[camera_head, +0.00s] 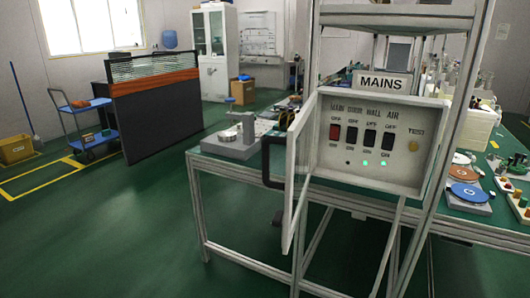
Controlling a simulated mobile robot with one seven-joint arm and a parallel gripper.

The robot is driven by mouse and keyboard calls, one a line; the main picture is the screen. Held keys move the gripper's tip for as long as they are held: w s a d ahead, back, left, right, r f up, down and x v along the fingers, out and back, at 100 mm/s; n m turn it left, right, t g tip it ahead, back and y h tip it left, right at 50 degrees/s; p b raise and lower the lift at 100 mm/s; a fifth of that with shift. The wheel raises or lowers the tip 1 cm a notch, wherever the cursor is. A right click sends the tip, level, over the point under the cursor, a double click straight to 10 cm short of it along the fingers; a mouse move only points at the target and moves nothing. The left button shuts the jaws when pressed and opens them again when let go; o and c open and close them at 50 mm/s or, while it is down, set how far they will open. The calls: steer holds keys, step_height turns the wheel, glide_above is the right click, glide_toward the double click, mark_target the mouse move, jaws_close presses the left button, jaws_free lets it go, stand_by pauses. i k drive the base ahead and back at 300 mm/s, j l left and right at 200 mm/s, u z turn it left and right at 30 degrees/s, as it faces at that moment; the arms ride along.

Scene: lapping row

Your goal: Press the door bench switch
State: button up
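A pale switch box (325,178) under a MAINS sign (382,83) is mounted on the metal frame at the right of centre. Its hinged door (298,170) stands open to the left, with a black handle (270,162). Inside is a row of rocker switches under small labels. The leftmost is a red switch (335,131); the second, a black switch (352,135), sits under what looks like DOOR. Two more black switches (370,138) (388,141) follow. Below are a dark lamp (347,162) and two lit green lamps (365,163) (384,164). My gripper is not in view.
A yellowish button (413,146) sits right of the switches. A green-topped bench (210,158) extends behind and left of the box. Discs and parts lie on the bench at right (505,222). A dark partition (155,120) and blue cart (92,140) stand farther left; green floor is clear.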

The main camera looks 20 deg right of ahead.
mark_target(352, 134)
steer(key=i+j, duration=0.4)
steer(key=j, duration=0.2)
steer(key=i+j+z, duration=0.2)
steer(key=j, duration=0.2)
steer(key=i+j+z, duration=0.2)
steer(key=j, duration=0.2)
steer(key=z, duration=1.25)
